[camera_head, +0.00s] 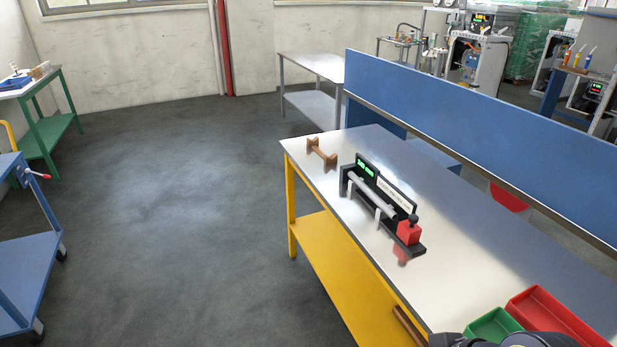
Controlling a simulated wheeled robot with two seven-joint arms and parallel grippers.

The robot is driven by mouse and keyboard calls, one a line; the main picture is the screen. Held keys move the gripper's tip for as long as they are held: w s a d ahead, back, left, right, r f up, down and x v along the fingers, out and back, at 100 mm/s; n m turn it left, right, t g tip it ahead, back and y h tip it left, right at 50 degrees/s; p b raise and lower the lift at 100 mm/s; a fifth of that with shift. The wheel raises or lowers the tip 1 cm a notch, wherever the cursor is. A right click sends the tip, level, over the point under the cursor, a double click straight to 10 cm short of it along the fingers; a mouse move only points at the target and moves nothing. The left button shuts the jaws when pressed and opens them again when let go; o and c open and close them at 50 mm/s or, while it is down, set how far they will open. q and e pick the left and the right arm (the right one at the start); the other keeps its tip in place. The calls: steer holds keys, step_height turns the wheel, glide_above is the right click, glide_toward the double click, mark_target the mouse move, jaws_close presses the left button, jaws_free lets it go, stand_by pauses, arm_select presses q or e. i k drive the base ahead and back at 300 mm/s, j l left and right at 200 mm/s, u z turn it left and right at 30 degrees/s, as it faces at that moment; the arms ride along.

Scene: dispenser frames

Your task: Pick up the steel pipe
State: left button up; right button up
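The steel pipe (370,194) is a grey cylinder. It lies lengthwise in a black dispenser frame (348,183) on the metal-topped workbench (465,235). Pale upright supports stand in front of the pipe. The frame has a back panel with green displays and a white label, and a red block (409,232) with a black knob at its near end. Neither of my grippers shows. A dark rounded part at the bottom right edge looks like a piece of my own arm.
A brown wooden stand (322,153) sits at the bench's far left corner. A green tray (492,326) and a red tray (550,318) are at the near right. A blue panel (480,125) runs along the bench's back. Open floor lies left of the bench.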

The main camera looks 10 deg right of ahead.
mark_target(386, 208)
steer(key=i+j+u, duration=0.15)
steer(key=i, duration=0.5)
steer(key=i+j+u, duration=0.1)
steer(key=i, duration=0.55)
steer(key=i+z, duration=0.45)
steer(key=i+j+z, duration=0.2)
steer(key=z, duration=0.25)
steer(key=i+j+z, duration=0.3)
steer(key=z, duration=0.2)
steer(key=i+j+z, duration=0.25)
steer(key=z, duration=0.15)
steer(key=i+j+z, duration=0.2)
steer(key=z, duration=0.25)
steer(key=i+j+z, duration=0.15)
steer(key=j+z, duration=0.25)
steer(key=i+j+z, duration=0.1)
steer(key=j+z, duration=0.75)
